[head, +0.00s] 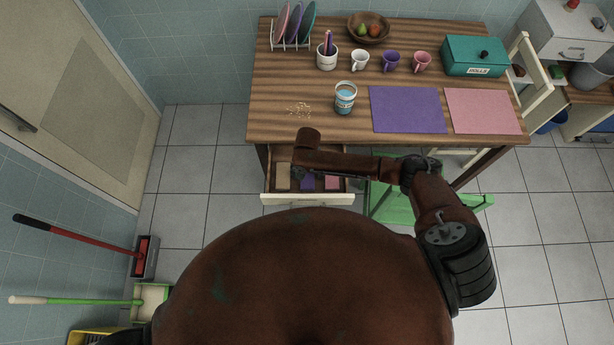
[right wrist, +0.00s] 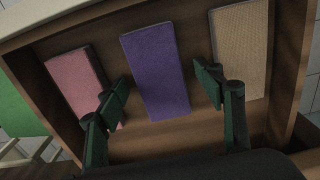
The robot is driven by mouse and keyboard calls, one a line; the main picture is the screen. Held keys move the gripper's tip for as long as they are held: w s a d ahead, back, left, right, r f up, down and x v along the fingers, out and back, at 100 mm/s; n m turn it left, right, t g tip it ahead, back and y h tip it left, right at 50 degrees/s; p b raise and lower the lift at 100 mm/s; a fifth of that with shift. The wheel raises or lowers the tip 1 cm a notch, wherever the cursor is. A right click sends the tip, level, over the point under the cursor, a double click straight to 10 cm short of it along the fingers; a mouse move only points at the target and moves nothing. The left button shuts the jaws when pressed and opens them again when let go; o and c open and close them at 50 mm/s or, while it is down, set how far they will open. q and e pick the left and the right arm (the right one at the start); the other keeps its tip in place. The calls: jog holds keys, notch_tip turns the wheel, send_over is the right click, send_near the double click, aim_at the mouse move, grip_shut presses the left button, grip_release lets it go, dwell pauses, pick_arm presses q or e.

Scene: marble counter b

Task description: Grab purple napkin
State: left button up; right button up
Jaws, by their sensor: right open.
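The purple napkin (head: 308,184) lies in the open drawer (head: 307,199) under the table's front edge, between a beige napkin (head: 283,177) and a pink napkin (head: 332,182). In the right wrist view the purple napkin (right wrist: 156,72) is a folded flat rectangle in the middle. My right gripper (right wrist: 163,88) is open above the drawer, with its green-padded fingers on either side of the purple napkin and nothing between them. I cannot tell the height gap from the fingers to the napkin. In the head view my right arm hides part of the drawer. My left gripper is not in view.
The wooden table (head: 270,95) is above and behind the drawer. A green chair (head: 395,203) stands right of the drawer.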

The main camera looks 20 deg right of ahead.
jog(key=shift+c, duration=0.5)
jog(key=c, duration=1)
jog(key=shift+r, duration=0.15)
jog(key=shift+c, duration=0.2)
